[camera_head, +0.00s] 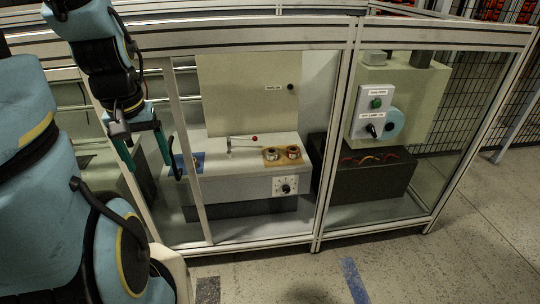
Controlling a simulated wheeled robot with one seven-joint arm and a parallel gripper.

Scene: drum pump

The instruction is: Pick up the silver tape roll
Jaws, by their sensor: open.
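Two small round rolls sit side by side on a tan board on the pale machine bench inside the framed enclosure.
A lever with a red knob (254,138) stands left of the tan board (283,163). A blue mat (187,163) lies near my gripper. White frame posts (340,140) and clear panels surround the bench. A control box with a green button (376,103) is at the right.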

